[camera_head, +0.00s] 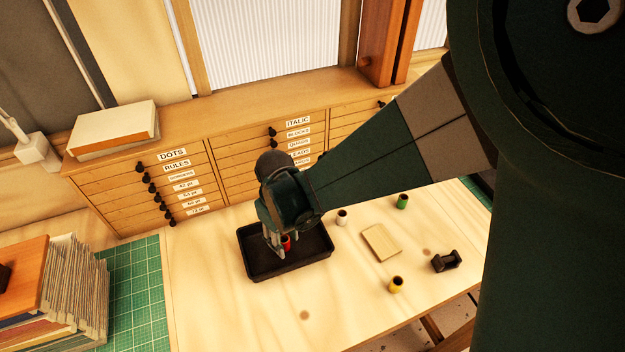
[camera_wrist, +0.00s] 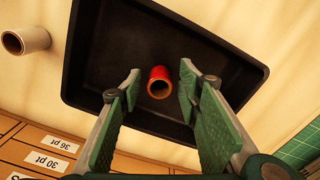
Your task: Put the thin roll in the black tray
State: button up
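The black tray (camera_head: 298,267) lies on the pale table and fills much of the wrist view (camera_wrist: 225,62). A small red roll (camera_head: 286,243) is inside the tray. In the wrist view the red roll (camera_wrist: 159,83) shows its round open end between my fingers. My gripper (camera_head: 275,251) is low over the tray, its fingers on either side of the red roll. In the wrist view my gripper (camera_wrist: 160,84) is open, with a gap between each finger and the roll. Whether the roll touches the tray floor is hard to tell.
A white roll (camera_head: 342,217), a green roll (camera_head: 402,202) and a yellow roll (camera_head: 396,285) stand on the table. A wooden block (camera_head: 381,242) and a black dispenser (camera_head: 446,261) lie to the right. Drawers (camera_head: 190,190) stand behind the tray.

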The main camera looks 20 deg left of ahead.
notch_tip(320, 180, up, 11)
jog(key=shift+f, duration=0.2)
dwell(0.5)
dwell(0.3)
jog(key=w+d+r+m+t, duration=0.15)
jog(key=d+r, duration=0.25)
jog(key=d, duration=0.5)
jog(key=w+d+r+m+y, duration=0.1)
jog(key=w+d+r+m, duration=0.25)
jog(key=d, duration=0.45)
jog(key=w+d+r+m+t, duration=0.15)
jog(key=d+r, duration=0.25)
jog(key=d, duration=0.5)
jog(key=s+d+r+m+t, duration=0.1)
jog(key=s+d+m+t, duration=0.1)
jog(key=d, duration=1)
jog(key=s+d+r+m+t+h, duration=0.1)
jog(key=d+m, duration=0.4)
jog(key=d, duration=0.6)
jog(key=s+r+t, duration=0.1)
jog(key=s, duration=0.1)
jog(key=shift+s+d+r, duration=0.15)
jog(key=shift+s+d, duration=0.15)
jog(key=shift+d, duration=0.05)
